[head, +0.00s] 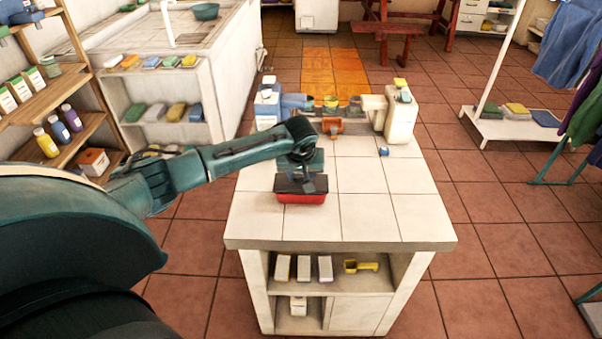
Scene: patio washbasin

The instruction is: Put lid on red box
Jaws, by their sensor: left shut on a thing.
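The red box (302,198) sits on the white tiled top of the island, left of its middle and back from the front edge. A dark lid (286,187) lies level over the box's opening; I cannot tell whether it rests on the rim or is just above it. My left gripper (308,184) reaches down from above and is shut on the lid. The gripper and wrist hide part of the lid and the box's far side. My right gripper is not in view.
The tiled top (375,205) is clear to the right and in front of the box. At its back stand a white container (400,113), an orange item (332,128) and several others. A small blue item (383,152) lies nearer. Shelves below hold several boxes and a yellow scoop (361,266).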

